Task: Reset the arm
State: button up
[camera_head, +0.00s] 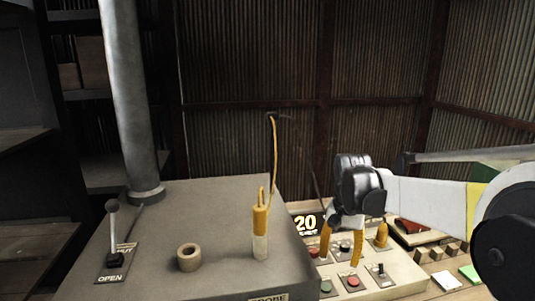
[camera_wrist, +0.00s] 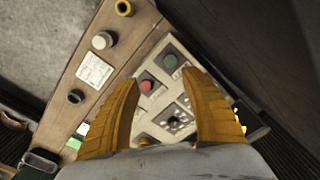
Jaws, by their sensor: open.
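My gripper (camera_head: 341,247) has yellow fingers and hangs from my arm at the right of the head view, above a control panel (camera_head: 395,284). In the wrist view my gripper (camera_wrist: 168,105) has its two yellow fingers spread wide apart with nothing between them. The panel also shows in the wrist view (camera_wrist: 150,128), beyond the fingers, with a red button (camera_wrist: 147,86) and a green button (camera_wrist: 170,62). I cannot tell from the head view whether the fingertips touch the panel.
A grey box-like bench (camera_head: 210,225) at the left carries a lever (camera_head: 113,232) marked OPEN, a tan ring (camera_head: 189,257) and a yellow probe (camera_head: 260,222) with a cord. A grey pipe (camera_head: 128,100) rises behind them. A lit display (camera_head: 305,223) reads 20. Corrugated walls stand behind.

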jog(key=s+r+n+t, duration=0.1)
jog(key=s+n+t, duration=0.4)
jog(key=s, duration=1.6)
jog(key=shift+s+r+t, duration=0.35)
jog(key=shift+r+t, duration=0.05)
jog(key=shift+t, duration=0.5)
jog(key=shift+a, duration=0.1)
